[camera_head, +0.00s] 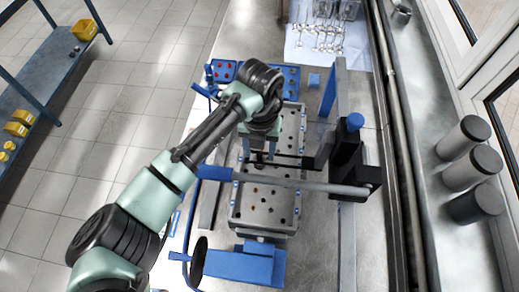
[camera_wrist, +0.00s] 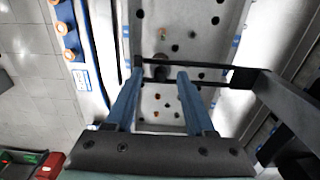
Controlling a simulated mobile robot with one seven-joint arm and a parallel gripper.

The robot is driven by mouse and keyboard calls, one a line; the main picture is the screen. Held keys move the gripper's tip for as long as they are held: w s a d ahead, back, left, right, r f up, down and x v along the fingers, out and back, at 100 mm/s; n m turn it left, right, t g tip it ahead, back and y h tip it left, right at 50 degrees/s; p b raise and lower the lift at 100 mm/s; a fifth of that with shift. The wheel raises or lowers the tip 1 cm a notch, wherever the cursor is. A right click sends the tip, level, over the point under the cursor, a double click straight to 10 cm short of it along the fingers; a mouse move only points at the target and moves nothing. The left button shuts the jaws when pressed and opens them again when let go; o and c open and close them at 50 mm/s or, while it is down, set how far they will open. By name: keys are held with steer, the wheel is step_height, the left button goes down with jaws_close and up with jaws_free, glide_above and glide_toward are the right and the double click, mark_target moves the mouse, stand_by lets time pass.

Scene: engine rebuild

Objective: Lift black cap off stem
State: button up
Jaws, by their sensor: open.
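The grey cylinder head block (camera_head: 248,215) lies on the bench with several dark and reddish holes in its top; it also fills the middle of the wrist view (camera_wrist: 205,50). A small black round piece, which looks like the black cap (camera_wrist: 161,73), shows on the block between my fingertips. Its stem cannot be made out. My gripper (camera_wrist: 160,72) is open and points down at the block, one blue finger on each side of the black piece. I cannot tell whether the fingers touch it. In the head view my gripper (camera_head: 260,158) is partly hidden by my wrist.
A grey bar (camera_head: 290,183) crosses above the block, close to my gripper. A black arm (camera_wrist: 285,97) also lies close by in the wrist view. Blue trays (camera_head: 222,70) and a cloth with metal valves (camera_head: 320,38) lie behind.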

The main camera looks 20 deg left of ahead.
steer(key=shift+f, duration=0.25)
jaws_close()
steer(key=shift+r, duration=0.1)
